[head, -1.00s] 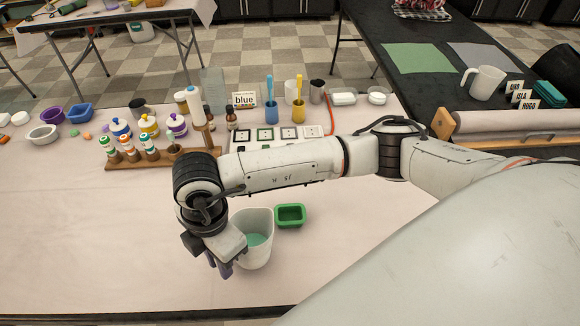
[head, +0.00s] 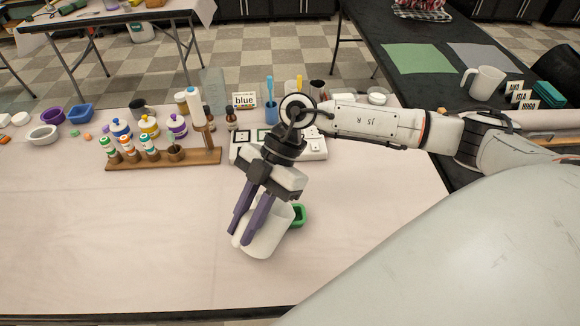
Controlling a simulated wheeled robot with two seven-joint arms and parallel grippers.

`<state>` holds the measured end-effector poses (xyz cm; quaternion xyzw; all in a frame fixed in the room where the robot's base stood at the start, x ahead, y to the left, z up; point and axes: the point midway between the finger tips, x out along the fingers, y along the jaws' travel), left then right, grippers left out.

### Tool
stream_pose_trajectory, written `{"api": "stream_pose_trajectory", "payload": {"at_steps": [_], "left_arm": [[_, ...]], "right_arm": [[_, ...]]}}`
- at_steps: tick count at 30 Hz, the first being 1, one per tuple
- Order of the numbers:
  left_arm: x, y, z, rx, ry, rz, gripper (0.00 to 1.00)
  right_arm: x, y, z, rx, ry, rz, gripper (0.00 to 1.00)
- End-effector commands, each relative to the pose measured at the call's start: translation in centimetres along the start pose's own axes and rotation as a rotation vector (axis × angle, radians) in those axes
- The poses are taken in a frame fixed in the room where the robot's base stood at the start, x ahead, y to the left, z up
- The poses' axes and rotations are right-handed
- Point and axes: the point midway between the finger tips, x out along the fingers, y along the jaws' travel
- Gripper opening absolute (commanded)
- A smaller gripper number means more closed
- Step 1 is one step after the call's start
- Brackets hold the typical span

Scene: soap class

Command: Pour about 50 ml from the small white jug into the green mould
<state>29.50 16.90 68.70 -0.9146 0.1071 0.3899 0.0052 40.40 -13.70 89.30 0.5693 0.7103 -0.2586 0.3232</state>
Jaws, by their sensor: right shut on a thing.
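The small white jug (head: 266,241) is in the middle of the head view, tilted toward the right, with its rim side close to the green mould. My right gripper (head: 240,234) is shut on the jug; its two purple fingers lie along the jug's left side. The green mould (head: 299,213) stands on the table just right of the jug. The jug and gripper hide much of it, so I cannot see its inside or any stream of liquid. The liquid inside the jug is hidden too. My left gripper is not in view.
A wooden rack (head: 180,160) with small bottles stands at the back left. A white panel with dark squares (head: 316,148) lies behind my arm, near a blue cup (head: 271,112). The pale table (head: 130,240) is clear at left front.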

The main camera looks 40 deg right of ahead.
Motion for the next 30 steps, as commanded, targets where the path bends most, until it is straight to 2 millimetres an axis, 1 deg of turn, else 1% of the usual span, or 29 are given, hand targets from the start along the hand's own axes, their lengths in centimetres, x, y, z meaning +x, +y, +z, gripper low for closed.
{"api": "stream_pose_trajectory", "payload": {"at_steps": [1, 3, 9, 17, 23, 30], "left_arm": [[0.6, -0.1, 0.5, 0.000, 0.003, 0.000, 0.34], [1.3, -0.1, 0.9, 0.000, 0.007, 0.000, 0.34], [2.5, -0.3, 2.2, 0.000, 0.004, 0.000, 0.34], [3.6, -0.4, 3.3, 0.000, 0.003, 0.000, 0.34], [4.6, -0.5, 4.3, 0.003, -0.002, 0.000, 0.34], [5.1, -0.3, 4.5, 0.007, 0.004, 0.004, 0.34]], "right_arm": [[0.1, 0.1, 0.6, 0.003, 0.027, 0.003, 0.00], [-0.2, 0.0, 0.8, 0.002, 0.061, 0.002, 0.00], [-1.5, 0.0, 0.6, -0.001, 0.146, 0.002, 0.00], [-2.8, 0.0, 0.4, -0.001, 0.222, 0.002, 0.00], [-3.0, 0.0, 0.7, 0.000, 0.265, 0.001, 0.00], [-3.4, 0.0, 0.8, -0.001, 0.300, 0.003, 0.00]]}}
